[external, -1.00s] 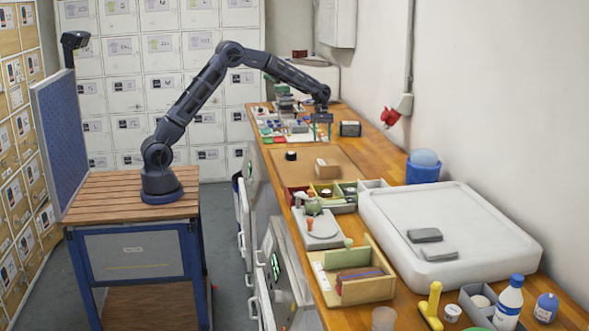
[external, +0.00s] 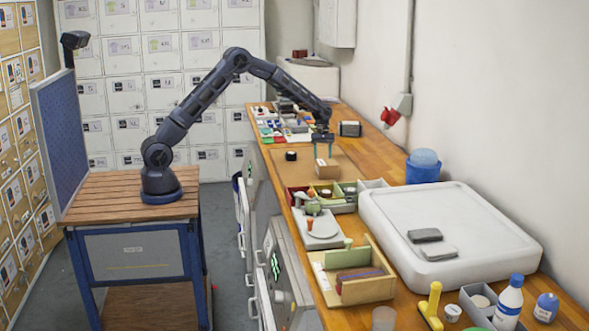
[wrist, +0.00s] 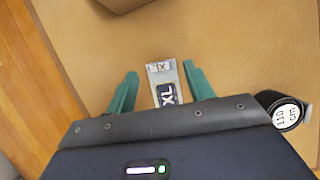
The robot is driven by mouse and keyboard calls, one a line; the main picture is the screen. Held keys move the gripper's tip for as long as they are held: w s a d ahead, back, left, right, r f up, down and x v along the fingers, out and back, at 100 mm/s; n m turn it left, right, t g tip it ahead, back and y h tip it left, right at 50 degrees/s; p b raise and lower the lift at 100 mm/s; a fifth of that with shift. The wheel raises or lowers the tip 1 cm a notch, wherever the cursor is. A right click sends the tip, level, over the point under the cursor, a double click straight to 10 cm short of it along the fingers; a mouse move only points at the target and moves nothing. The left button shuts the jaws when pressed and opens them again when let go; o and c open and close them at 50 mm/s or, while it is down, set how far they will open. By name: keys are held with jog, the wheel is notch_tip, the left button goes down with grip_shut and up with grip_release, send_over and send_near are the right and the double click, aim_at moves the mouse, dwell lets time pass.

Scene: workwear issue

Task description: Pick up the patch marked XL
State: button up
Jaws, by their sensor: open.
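The patch marked XL (wrist: 167,95) shows in the wrist view as a dark label with white letters and a yellowish edge. It lies on or against a pale grey strip (wrist: 161,68) that carries an X mark, over the brown mat (wrist: 225,40). My gripper (wrist: 161,69) is open, with one teal finger on each side of the strip and patch and a gap on both sides. The lower end of the patch is hidden by the gripper body. In the external view my gripper (external: 323,156) hangs over the mat by a small cardboard box. I cannot make out the patch there.
The cardboard box (external: 327,168) stands close to the gripper. A black roll marked 110 cm (wrist: 288,112) is right of the fingers in the wrist view. Compartment trays (external: 325,196) and a large white lid-like tray (external: 450,215) lie nearer the external camera.

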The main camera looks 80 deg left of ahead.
jog(key=shift+x, duration=0.85)
jog(key=c, duration=1)
jog(key=shift+c, duration=0.2)
jog(key=shift+r, duration=0.1)
